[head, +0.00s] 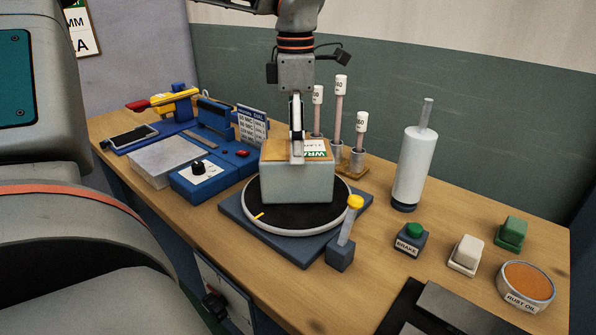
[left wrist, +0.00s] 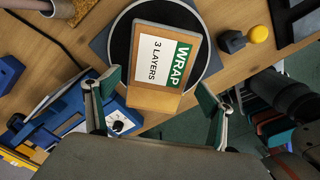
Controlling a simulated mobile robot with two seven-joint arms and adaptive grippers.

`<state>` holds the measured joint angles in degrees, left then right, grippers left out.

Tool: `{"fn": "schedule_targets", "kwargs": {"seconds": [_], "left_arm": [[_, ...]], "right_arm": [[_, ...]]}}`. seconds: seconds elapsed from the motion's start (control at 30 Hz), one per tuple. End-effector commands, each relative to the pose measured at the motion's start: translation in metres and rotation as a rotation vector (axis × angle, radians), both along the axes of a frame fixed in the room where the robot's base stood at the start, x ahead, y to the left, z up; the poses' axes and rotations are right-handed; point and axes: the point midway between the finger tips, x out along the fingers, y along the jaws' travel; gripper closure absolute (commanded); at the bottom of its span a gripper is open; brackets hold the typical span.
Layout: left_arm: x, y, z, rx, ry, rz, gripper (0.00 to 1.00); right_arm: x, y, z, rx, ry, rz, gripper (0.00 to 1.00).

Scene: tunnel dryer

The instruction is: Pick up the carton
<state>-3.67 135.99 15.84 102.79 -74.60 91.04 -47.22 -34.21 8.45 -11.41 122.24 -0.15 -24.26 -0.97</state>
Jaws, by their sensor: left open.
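The carton (head: 297,184) is a grey-sided box with a tan top and a white and green label. It sits on a round black turntable (head: 263,217) with a pale rim. In the left wrist view the carton (left wrist: 148,98) shows its label, "WRAP 3 LAYERS". My left gripper (head: 297,152) points down over the carton's top. In the left wrist view its fingers (left wrist: 158,92) are spread wide, with the carton between and beyond them and nothing gripped. Whether a fingertip touches the carton I cannot tell. My right gripper is not in view.
A crank with a yellow knob (head: 355,202) stands at the turntable's front right. A blue dial unit (head: 205,179) is to the left. Capped rods (head: 340,100) stand behind, and a white cylinder (head: 414,168) stands right. A green "BRAKE" button (head: 414,230) and a "RUST OIL" tin (head: 526,285) lie further right.

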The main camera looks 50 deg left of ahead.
Motion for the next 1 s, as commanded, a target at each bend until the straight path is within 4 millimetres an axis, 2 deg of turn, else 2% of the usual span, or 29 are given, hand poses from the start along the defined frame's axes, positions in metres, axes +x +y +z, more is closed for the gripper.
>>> {"fn": "schedule_targets", "kwargs": {"seconds": [0.03,0.2,0.47,0.57,0.7,0.77,1.0], "left_arm": [[0.001,0.000,-0.011,-0.001,0.006,0.000,0.18],[0.002,0.001,-0.034,-0.001,0.005,0.000,0.18],[0.002,0.001,-0.037,0.001,0.001,0.000,0.18],[0.002,0.001,-0.037,0.001,0.001,0.000,0.41],[0.002,0.001,-0.037,0.000,0.001,0.000,0.78],[0.002,0.001,-0.036,0.000,-0.001,0.000,0.92],[0.002,0.001,-0.034,0.001,-0.002,0.000,0.92]], "right_arm": [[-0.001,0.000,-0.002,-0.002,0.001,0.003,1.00],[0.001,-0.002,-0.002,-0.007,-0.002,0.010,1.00],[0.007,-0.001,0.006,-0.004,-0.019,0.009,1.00],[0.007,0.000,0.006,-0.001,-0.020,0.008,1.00],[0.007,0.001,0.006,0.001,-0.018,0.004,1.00],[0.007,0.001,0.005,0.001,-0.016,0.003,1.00],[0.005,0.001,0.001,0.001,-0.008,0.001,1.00]]}}
